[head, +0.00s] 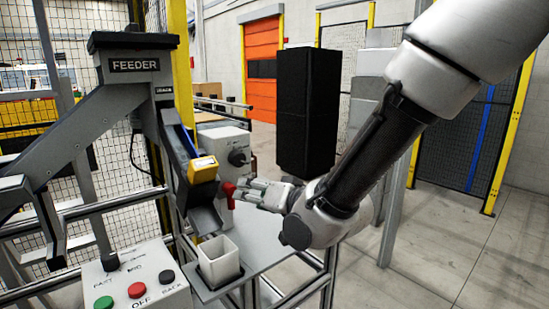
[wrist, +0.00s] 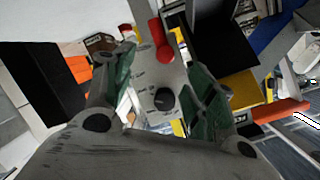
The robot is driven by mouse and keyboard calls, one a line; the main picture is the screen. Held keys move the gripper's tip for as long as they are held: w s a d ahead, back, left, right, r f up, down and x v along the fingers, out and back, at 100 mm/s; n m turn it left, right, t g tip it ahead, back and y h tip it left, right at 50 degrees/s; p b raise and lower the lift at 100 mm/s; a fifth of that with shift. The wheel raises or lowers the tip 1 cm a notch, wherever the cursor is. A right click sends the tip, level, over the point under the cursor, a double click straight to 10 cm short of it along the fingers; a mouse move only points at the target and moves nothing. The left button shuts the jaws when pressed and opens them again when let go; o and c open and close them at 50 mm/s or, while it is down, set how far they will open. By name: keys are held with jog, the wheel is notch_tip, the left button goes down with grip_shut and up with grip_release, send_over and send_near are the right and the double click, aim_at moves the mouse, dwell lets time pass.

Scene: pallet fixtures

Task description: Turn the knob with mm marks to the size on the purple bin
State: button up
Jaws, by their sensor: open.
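A light grey box (head: 222,142) stands behind the feeder chute in the head view, with a black knob (head: 238,157) on its face. In the wrist view the black knob (wrist: 164,99) shows between my fingers, with small marks around it too small to read. My gripper (head: 248,190) is open and empty, with green finger pads. It is below and in front of the knob, close to a red handle (head: 228,190). In the wrist view my gripper (wrist: 162,60) has its fingers spread to either side, apart from the knob. No purple bin can be made out.
A white bin (head: 220,264) stands under the feeder chute (head: 205,214). A control box (head: 134,290) with a selector and coloured buttons is at front left. A yellow block (head: 202,169) sits on the chute. Open floor (head: 450,250) lies to the right.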

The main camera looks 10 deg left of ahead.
aim_at(241, 160)
notch_tip(241, 160, up, 6)
jog(key=w+m+t+y, duration=0.2)
jog(key=x, duration=0.7)
jog(key=shift+w+d+f, duration=0.1)
jog(key=shift+w+d, duration=0.05)
jog(key=shift+c, duration=0.5)
jog(key=c, duration=0.9)
